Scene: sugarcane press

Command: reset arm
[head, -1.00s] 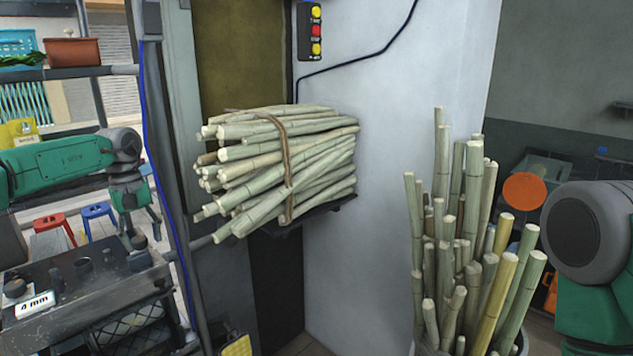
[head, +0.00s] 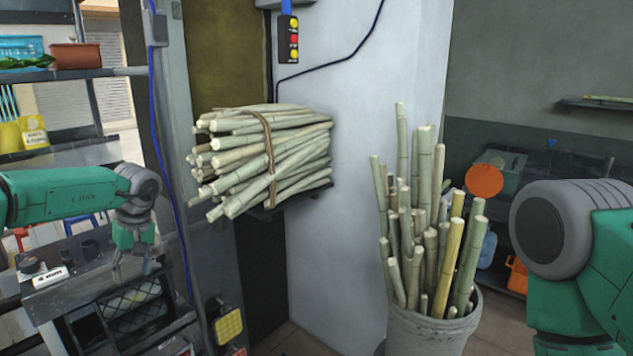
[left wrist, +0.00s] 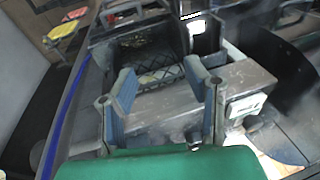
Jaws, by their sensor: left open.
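My left arm comes in from the left in the head view, with its green links bent downward at the wrist. My left gripper (head: 132,265) hangs at the end of it, small and in front of the metal machine bench (head: 85,283). My right arm shows only as a green link and a grey joint at the right edge of the head view. My right gripper is out of view.
A tied bundle of cane (head: 265,155) rests on a wall shelf. A grey bin (head: 432,328) holds upright cane stalks (head: 425,225) close to my right arm. A "4 mm" label (head: 50,277) sits on the bench. A blue cable (head: 160,130) runs down a post.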

